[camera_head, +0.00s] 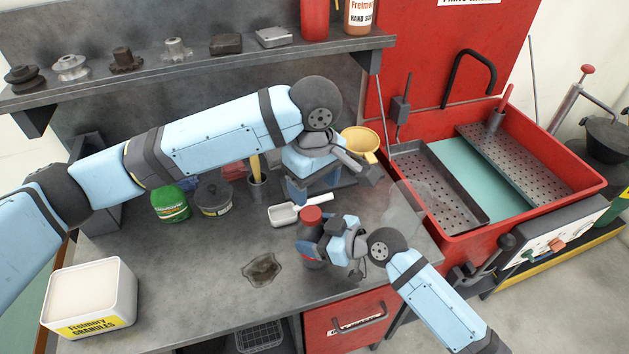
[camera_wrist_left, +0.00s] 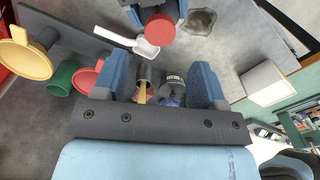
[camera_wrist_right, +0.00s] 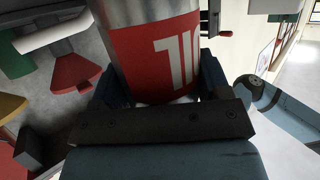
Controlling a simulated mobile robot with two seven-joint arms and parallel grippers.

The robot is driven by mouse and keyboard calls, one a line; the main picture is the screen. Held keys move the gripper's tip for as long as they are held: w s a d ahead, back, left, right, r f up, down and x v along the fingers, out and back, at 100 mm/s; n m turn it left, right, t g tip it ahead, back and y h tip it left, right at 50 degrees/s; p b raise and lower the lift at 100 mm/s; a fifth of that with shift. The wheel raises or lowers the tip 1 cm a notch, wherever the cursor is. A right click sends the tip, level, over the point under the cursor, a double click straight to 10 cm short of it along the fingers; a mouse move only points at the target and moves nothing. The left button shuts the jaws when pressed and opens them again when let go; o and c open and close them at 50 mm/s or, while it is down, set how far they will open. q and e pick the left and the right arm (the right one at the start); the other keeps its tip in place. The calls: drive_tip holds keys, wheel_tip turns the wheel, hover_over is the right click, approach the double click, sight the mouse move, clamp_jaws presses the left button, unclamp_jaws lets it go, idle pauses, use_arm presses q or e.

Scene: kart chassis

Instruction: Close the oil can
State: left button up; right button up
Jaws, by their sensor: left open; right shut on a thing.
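The oil can (camera_head: 312,262) stands near the front right of the workbench, with a red round cap (camera_head: 311,214) at its top. My right gripper (camera_head: 322,246) is shut around the can's body. In the right wrist view the can (camera_wrist_right: 150,55) has a red band with white figures and bare metal beside it. My left gripper (camera_head: 325,188) is open and empty, above the bench behind the can. In the left wrist view the cap (camera_wrist_left: 160,30) shows beyond the open fingers (camera_wrist_left: 162,82), apart from them. I cannot tell how tightly the cap sits.
A white scoop (camera_head: 298,211) lies just behind the can. A brush cup (camera_head: 258,188), dark pot (camera_head: 213,196) and green container (camera_head: 170,204) stand left. A dark spill (camera_head: 262,268) and granules tub (camera_head: 88,298) are in front. A yellow funnel (camera_head: 361,141) and red sink (camera_head: 530,205) are right.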

sight(315, 215)
use_arm(q)
drive_tip(key=shift+d+r, duration=0.15)
drive_tip(key=shift+f, duration=4.1)
drive_tip(key=c, duration=0.8)
drive_tip(key=o, duration=1.1)
wheel_tip(315, 215, up, 12)
drive_tip(key=shift+r, duration=0.1)
